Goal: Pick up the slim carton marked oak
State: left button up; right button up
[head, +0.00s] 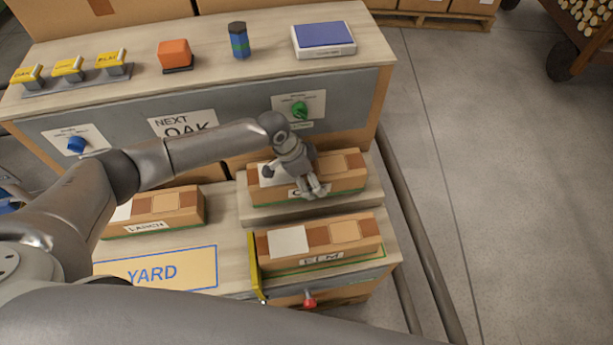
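A slim brown carton (345,173) lies on a raised pale wooden step at the middle right. Its front label starts with an O; the rest is hidden behind my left gripper (313,190). The gripper reaches down over the middle of this carton, with its fingers at the carton's top and front edge. I cannot tell whether the fingers touch or grip it. My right gripper is out of view.
A carton marked ELM (320,245) lies in front, beside a yellow upright edge (255,268). A carton marked LARCH (155,212) lies to the left, behind a YARD plate (160,270). A grey panel behind bears a NEXT OAK sign (184,125) and a green knob (299,110).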

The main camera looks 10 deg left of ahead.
pick_arm(q)
jog(key=shift+s+f, duration=0.15)
jog(key=c, duration=0.6)
